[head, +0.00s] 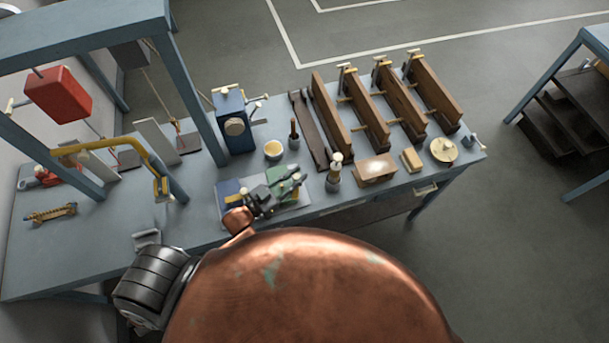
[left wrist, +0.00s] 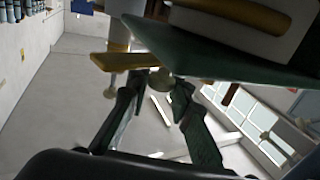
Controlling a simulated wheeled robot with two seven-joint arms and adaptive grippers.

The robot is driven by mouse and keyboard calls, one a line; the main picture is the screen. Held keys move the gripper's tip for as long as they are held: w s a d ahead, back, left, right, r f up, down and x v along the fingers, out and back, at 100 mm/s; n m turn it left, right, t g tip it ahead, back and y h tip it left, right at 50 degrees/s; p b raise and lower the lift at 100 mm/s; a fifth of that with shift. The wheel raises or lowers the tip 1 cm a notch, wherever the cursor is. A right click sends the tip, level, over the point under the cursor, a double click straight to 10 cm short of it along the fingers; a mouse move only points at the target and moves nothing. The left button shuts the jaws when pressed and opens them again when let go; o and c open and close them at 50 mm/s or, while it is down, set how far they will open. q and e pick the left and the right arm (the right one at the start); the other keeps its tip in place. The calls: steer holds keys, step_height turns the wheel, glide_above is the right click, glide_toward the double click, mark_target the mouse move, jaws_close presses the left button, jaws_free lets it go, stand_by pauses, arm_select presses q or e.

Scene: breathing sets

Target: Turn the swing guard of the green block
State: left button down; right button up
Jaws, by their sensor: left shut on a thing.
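The green block (head: 283,178) stands on a grey base on the bench, right beside a blue block (head: 228,192). My left gripper (head: 268,194) is at the front of the green block and partly covers it. In the left wrist view the green block (left wrist: 215,45) is large and close above the fingers. A flat brass strip (left wrist: 112,63), which looks like the swing guard, lies along its underside in that picture. My left fingers (left wrist: 158,86) are shut on a small pale knob that seems to belong to this guard. The fingertips partly hide it. My right gripper is not in view.
Close around stand a small cup (head: 273,150), a dark-handled tool (head: 294,134), a knobbed post (head: 334,172) and a tall blue box (head: 232,120). Wooden racks (head: 365,110) fill the right.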

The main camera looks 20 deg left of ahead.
arm_select(q)
steer(key=c, duration=1.9)
jaws_free()
steer(key=shift+s+a+f, duration=0.1)
steer(key=shift+f, duration=0.05)
steer(key=shift+o, duration=0.9)
steer(key=v, duration=1.1)
steer(key=shift+s+a, duration=0.15)
steer(key=shift+s, duration=0.2)
